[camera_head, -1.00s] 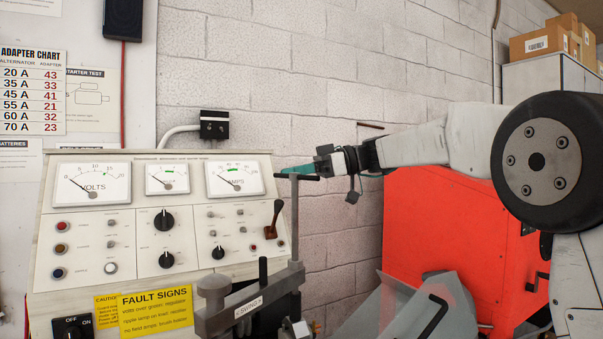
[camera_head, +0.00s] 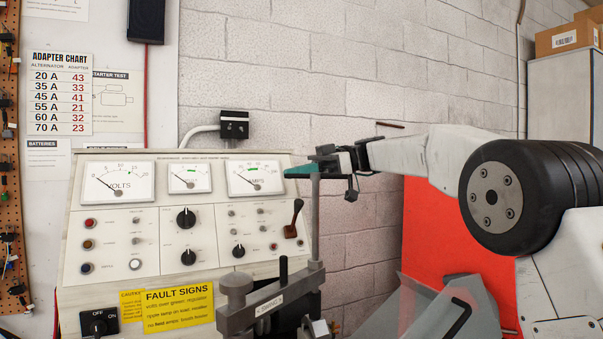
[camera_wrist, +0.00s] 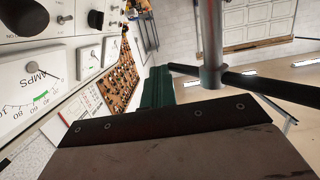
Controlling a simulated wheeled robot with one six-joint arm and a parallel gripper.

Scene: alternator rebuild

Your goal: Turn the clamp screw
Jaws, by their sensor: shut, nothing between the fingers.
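The clamp screw (camera_head: 316,215) is a grey upright rod at the right of the test panel, above the grey clamp arm (camera_head: 262,305). In the wrist view the screw (camera_wrist: 211,40) ends in a collar with a dark cross-bar (camera_wrist: 265,86) through it. My gripper (camera_head: 300,171) is at the top of the screw, its teal fingers pointing left and closed together with nothing between them. In the wrist view the fingers (camera_wrist: 157,88) lie beside the collar, near one end of the bar. I cannot tell whether they touch it. In the head view the bar is largely hidden at the fingers.
The test panel (camera_head: 150,225) with gauges and knobs stands close to the left of my gripper. A black upright handle (camera_head: 283,275) rises from the clamp. A red cabinet (camera_head: 430,240) and a grey sloped guard (camera_head: 430,305) are at the right. A block wall is behind.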

